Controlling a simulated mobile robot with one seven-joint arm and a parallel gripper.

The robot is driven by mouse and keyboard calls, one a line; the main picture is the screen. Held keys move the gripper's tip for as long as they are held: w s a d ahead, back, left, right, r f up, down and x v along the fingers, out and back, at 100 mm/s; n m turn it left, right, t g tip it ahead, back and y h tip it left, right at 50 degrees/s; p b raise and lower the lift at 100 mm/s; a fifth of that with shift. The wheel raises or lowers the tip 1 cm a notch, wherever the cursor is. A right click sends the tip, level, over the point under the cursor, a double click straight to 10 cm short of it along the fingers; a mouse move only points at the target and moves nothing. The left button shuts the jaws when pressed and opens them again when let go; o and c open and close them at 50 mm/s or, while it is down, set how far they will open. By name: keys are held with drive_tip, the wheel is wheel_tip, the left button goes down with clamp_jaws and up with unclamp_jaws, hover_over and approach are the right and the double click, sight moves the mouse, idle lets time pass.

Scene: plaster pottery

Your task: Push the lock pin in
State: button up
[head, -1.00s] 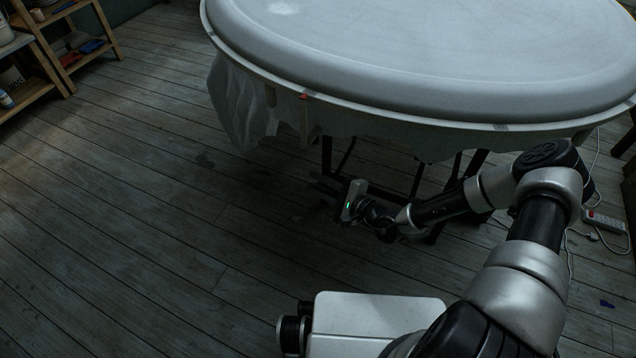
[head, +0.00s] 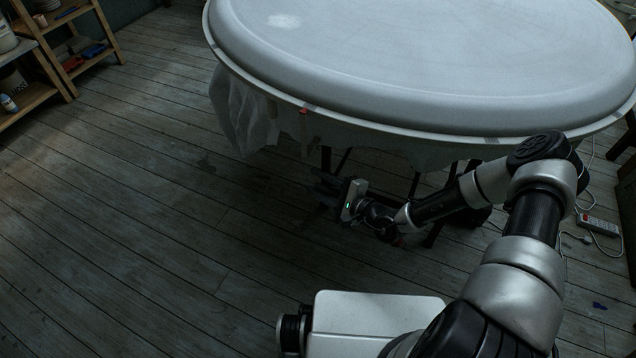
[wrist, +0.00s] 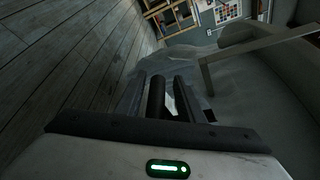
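The lock pin cannot be made out in any view. A large round table with a pale domed top (head: 430,70) fills the upper part of the head view. My gripper (head: 326,190) is low, below the rim and near the dark legs under the table. It is dim there and the fingertips are hard to see.
Pale sheeting (head: 240,108) hangs from the table's left side, close to my gripper. Dark table legs (head: 416,184) stand beneath. A power strip (head: 598,225) with cables lies on the floor at right. A wooden shelf (head: 88,45) stands far left. The plank floor at left is clear.

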drive_tip(key=p+v, duration=0.2)
drive_tip(key=v, duration=1.5)
drive_tip(key=shift+s, duration=0.2)
drive_tip(key=shift+d+r, duration=0.1)
drive_tip(key=s+d+r+n+g+h, duration=0.1)
drive_tip(key=s+r+n+g+h, duration=0.3)
drive_tip(key=r, duration=0.8)
drive_tip(key=s+r+n+h, duration=0.25)
drive_tip(key=r+n, duration=0.25)
drive_tip(key=r, duration=0.8)
drive_tip(key=s+d+r+n+g+h, duration=0.1)
drive_tip(key=s+r+n+h, duration=0.3)
drive_tip(key=r, duration=0.8)
drive_tip(key=s+d+r+n+t+h, duration=0.1)
drive_tip(key=s+d+r+h, duration=0.1)
drive_tip(key=s+d+r, duration=0.15)
wheel_tip(320, 180, up, 15)
drive_tip(key=p, duration=1.6)
drive_tip(key=shift+s+d+p, duration=0.15)
drive_tip(key=shift+s+p, duration=0.2)
drive_tip(key=shift+s, duration=0.05)
